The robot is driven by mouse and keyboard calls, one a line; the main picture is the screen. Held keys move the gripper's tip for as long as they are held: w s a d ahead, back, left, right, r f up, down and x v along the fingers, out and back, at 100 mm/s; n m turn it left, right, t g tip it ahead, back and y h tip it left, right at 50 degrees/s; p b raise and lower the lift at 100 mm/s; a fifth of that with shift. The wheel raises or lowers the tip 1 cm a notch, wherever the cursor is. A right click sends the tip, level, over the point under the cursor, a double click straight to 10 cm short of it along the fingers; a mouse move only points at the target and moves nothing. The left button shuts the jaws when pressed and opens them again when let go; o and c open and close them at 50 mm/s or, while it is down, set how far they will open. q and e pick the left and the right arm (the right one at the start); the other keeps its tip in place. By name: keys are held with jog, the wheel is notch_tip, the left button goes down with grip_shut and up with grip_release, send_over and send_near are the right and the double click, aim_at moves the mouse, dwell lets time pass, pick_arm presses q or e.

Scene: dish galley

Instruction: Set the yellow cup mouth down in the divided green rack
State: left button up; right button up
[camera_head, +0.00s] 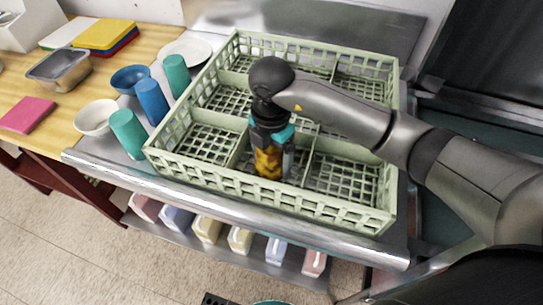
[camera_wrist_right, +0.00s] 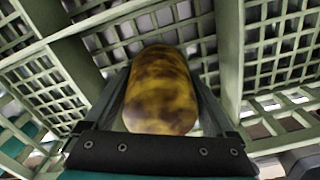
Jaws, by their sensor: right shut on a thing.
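The yellow cup (camera_head: 268,164), mottled with brown, is between the fingers of my right gripper (camera_head: 270,153), which points down into the green rack (camera_head: 265,201). In the right wrist view the cup (camera_wrist_right: 160,92) shows a closed, rounded end towards the camera, with a finger on each side. Its far end is hidden, so its mouth does not show. The cup is in or just over the front middle compartment of the rack. I cannot tell whether it touches the rack floor. My left gripper is not in view.
Teal cups (camera_head: 127,134), a blue cup (camera_head: 151,101) and bowls (camera_head: 96,117) stand left of the rack. A metal pan (camera_head: 58,70) and coloured boards (camera_head: 104,34) are on the wooden counter. The rack's other visible compartments look empty. Several pale containers (camera_head: 207,229) sit on a lower shelf.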

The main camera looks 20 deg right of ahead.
jog(key=o, duration=1.1)
jog(key=shift+c, duration=0.2)
notch_tip(320, 180, up, 12)
jog(key=shift+r+p, duration=0.1)
jog(key=shift+p, duration=0.9)
jog(key=shift+r, duration=0.1)
